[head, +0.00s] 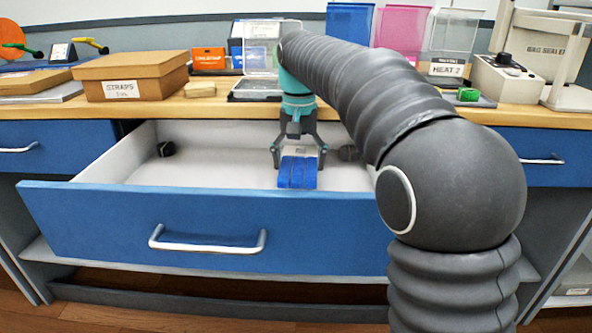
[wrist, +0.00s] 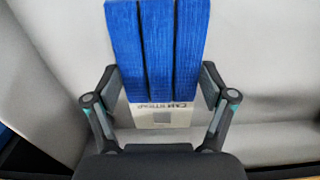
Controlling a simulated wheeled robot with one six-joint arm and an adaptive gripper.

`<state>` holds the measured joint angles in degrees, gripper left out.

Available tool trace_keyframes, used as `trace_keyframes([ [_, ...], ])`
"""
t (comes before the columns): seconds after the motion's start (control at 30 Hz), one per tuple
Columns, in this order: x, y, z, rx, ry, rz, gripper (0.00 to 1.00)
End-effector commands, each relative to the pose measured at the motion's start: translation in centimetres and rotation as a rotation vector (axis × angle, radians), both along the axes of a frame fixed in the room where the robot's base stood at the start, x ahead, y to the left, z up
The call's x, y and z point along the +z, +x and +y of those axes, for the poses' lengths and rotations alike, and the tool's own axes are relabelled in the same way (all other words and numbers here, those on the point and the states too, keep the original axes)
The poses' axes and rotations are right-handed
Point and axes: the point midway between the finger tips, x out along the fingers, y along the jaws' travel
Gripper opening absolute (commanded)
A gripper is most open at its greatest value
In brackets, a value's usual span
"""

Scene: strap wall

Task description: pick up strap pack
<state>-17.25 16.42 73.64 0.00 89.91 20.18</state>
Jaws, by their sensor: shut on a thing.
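The strap pack (head: 297,174) is a bundle of blue bands with a pale printed label. It is in the open drawer (head: 205,222), toward the right of what shows of its inside. My gripper (head: 298,158) points down into the drawer with its fingers on either side of the pack, shut on it. In the wrist view the pack (wrist: 156,48) lies between the two fingers of my gripper (wrist: 160,90), its label nearest the palm. I cannot tell whether the pack touches the drawer floor.
A small dark item (head: 166,148) lies at the drawer's back left. The drawer's blue front stands between my base and the pack. On the wooden worktop (head: 190,108) above are a cardboard box marked STRAPS (head: 131,75), clear and coloured bins, and a grey device (head: 507,75).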

Motion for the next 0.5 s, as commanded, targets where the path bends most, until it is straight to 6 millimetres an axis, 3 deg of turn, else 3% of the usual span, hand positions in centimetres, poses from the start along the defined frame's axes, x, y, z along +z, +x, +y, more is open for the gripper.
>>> trace_keyframes([
  [0.03,1.1,0.0,-0.1,0.000,0.001,-0.002,0.48],
  [0.5,6.0,-5.9,-6.9,-0.002,0.000,-0.002,0.48],
])
